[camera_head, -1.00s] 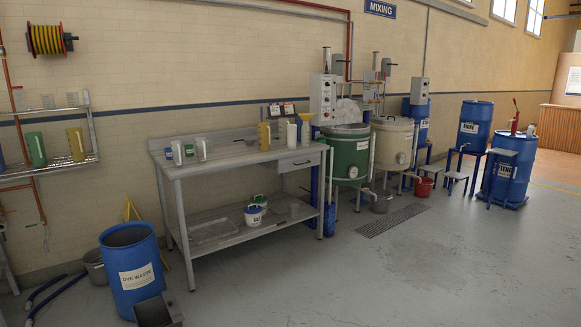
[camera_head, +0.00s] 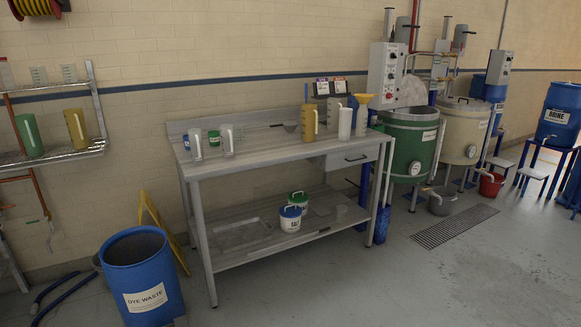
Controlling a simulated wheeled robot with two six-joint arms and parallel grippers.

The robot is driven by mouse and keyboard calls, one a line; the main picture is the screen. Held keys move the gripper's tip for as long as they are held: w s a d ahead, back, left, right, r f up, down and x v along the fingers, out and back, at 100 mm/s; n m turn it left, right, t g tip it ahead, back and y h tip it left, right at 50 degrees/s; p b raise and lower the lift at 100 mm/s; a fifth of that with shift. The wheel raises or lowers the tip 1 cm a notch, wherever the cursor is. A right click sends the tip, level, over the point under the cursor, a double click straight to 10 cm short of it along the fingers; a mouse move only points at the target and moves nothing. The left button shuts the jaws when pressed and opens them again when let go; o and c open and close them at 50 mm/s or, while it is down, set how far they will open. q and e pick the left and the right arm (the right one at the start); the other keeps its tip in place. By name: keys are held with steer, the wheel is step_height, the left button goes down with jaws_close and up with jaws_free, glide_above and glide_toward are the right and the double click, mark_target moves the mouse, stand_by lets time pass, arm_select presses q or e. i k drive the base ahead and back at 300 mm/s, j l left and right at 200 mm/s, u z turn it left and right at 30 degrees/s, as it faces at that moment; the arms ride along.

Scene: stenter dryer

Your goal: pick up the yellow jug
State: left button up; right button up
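Two yellow jugs show in the head view. One yellow jug (camera_head: 76,127) stands on the wall shelf at the left, beside a green jug (camera_head: 29,135). Another yellow jug (camera_head: 308,123) stands on the steel workbench (camera_head: 262,158), toward its right end, beside a white container (camera_head: 345,124). Both yellow jugs are upright. I see neither of my grippers in the view.
A blue dye waste drum (camera_head: 140,280) stands on the floor left of the bench, with a yellow folded sign (camera_head: 165,231) behind it. A green vat (camera_head: 410,146) stands right of the bench. The floor in front of the bench is clear.

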mark_target(310, 111)
steer(key=i+z, duration=0.1)
steer(key=i, duration=1)
steer(key=i+j, duration=0.2)
steer(key=i, duration=0.9)
steer(key=l+z, duration=0.05)
